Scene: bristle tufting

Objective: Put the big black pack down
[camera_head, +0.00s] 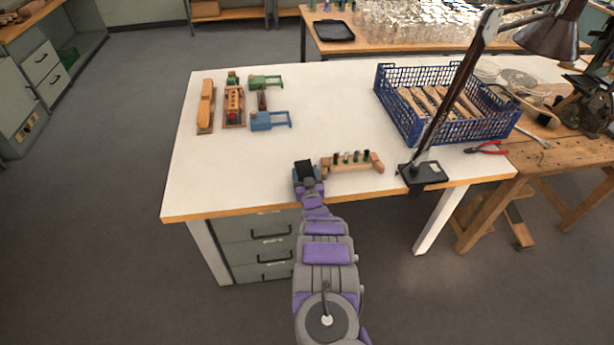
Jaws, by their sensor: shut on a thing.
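The big black pack (304,168) is a dark block at the far end of my gripper (307,184), over the front edge area of the white table (330,105). My gripper is shut on it; the fingers are small and partly hidden. I cannot tell whether the pack touches the tabletop. Just to its right is a wooden block (345,168) with several small dark and green tufts standing in its top.
Wooden blocks (206,105) and green and blue clamp-like fixtures (268,120) are at the table's left. A blue crate (400,122) with wooden-handled brushes and a lamp base (424,174) stand at right. The table's middle is clear.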

